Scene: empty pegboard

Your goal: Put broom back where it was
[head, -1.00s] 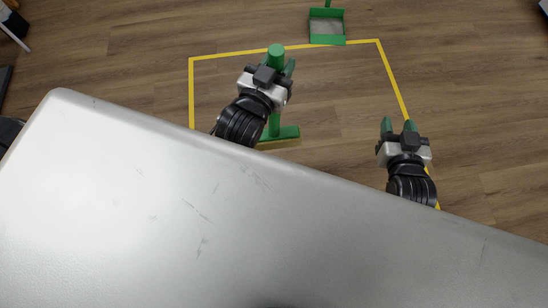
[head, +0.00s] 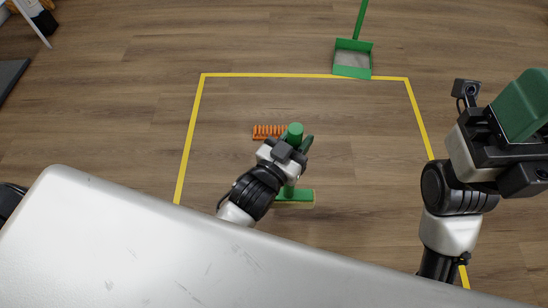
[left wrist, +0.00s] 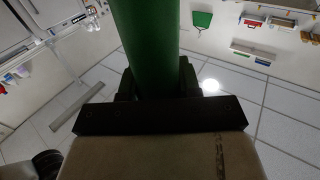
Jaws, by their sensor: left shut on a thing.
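The green broom stands nearly upright. Its round handle top (head: 295,129) and its flat green head (head: 298,196) show in the head view, inside the yellow floor outline. My left gripper (head: 292,145) is shut around the handle near its top. In the left wrist view the green handle (left wrist: 150,45) runs up between the fingers. My right gripper (head: 523,108) is raised at the right, close to the head camera, with a large green finger pad. Its finger gap is not clear, and nothing is seen in it.
A green dustpan (head: 353,60) stands at the far edge of the yellow outline (head: 300,75). An orange toothed piece (head: 268,131) lies just left of the broom top. Most of the outlined floor is clear. A dark mat (head: 10,75) lies at the far left.

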